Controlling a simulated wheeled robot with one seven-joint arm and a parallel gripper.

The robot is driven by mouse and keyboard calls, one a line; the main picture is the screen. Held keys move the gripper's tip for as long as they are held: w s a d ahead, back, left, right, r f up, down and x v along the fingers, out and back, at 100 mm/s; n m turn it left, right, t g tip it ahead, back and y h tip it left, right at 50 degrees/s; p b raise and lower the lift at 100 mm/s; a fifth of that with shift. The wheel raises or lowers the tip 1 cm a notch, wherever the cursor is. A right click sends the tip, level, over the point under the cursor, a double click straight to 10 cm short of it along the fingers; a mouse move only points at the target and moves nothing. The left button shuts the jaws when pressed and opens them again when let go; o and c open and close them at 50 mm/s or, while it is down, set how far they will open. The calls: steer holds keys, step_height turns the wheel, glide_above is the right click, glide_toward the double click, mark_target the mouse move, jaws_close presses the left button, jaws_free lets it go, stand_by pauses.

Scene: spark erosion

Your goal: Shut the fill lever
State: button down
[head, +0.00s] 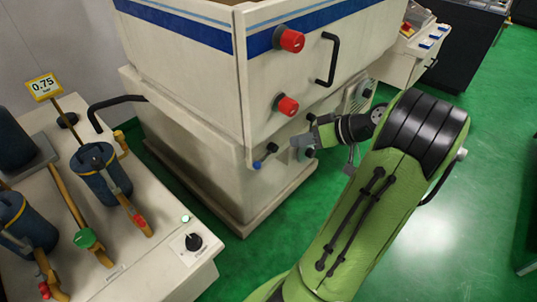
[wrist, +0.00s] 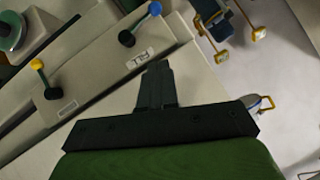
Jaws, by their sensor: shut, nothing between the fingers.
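The rod slants up and right in that view. My gripper (wrist: 157,66) is shut and empty, its tips just below the label and apart from the lever. In the head view my gripper (head: 297,148) is at the machine's lower front, and I cannot make out the yellow knob there.
Red knobs (head: 290,40) and a black handle (head: 328,60) project above. A bench with blue cylinders (head: 101,170) stands left. Green floor (head: 390,245) is clear at right.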

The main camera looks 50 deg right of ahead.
steer(key=b, duration=0.3)
glide_above(265, 156)
steer(key=s, duration=0.3)
steer(key=f, duration=0.6)
steer(key=shift+w+a+f, duration=0.15)
steer(key=shift+w+a, duration=0.05)
steer(key=shift+a, duration=0.1)
steer(key=shift+w+a+f+b, duration=0.1)
steer(key=shift+a+f+b, duration=0.15)
steer(key=shift+f, duration=0.35)
steer(key=shift+a+f+b, duration=0.1)
steer(key=shift+a+f, duration=0.15)
steer(key=shift+f, duration=0.3)
steer(key=shift+a+f, duration=0.15)
steer(key=shift+f, duration=0.15)
